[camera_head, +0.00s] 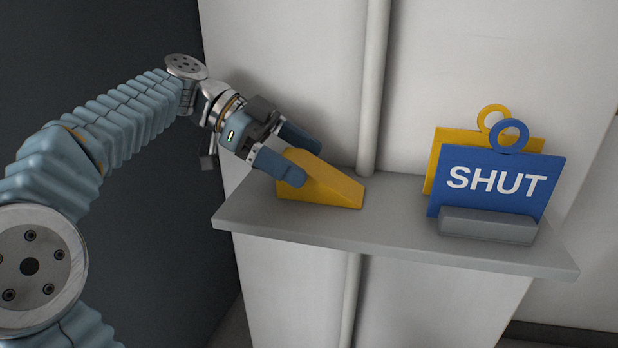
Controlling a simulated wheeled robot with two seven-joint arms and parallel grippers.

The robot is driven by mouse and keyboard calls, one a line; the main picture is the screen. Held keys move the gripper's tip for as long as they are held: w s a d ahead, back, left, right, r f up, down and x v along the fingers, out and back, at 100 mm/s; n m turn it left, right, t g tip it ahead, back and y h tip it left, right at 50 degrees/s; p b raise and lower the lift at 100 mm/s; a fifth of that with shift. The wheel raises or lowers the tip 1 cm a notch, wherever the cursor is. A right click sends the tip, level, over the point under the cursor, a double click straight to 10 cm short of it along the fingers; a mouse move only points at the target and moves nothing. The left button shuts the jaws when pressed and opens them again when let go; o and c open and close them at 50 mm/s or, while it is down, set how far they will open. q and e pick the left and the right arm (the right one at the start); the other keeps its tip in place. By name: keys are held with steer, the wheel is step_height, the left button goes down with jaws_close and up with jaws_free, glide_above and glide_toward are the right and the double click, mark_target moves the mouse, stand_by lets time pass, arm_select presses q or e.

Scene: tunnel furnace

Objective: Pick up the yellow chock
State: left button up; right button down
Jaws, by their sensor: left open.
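The yellow chock (325,187) is a wedge resting on the left part of a grey shelf (300,223). Its tall end faces my left gripper and its slope falls to the right. My left gripper (297,156) comes in from the left, open, with one finger on the near side of the chock's tall end and the other on the far side. The near finger hides part of the tall end. I cannot tell whether the fingers touch the chock. My right gripper is not in view.
A blue "SHUT" sign (497,184) stands in a grey holder (488,226) on the shelf's right part, with a yellow sign (437,150) behind it. A vertical pipe (373,90) runs behind the shelf, near the chock. The shelf between chock and holder is clear.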

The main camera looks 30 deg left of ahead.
arm_select(q)
steer(key=shift+x, duration=0.95)
steer(key=shift+c, duration=0.4)
steer(key=c, duration=1.2)
steer(key=shift+c, duration=0.7)
steer(key=shift+r, duration=0.1)
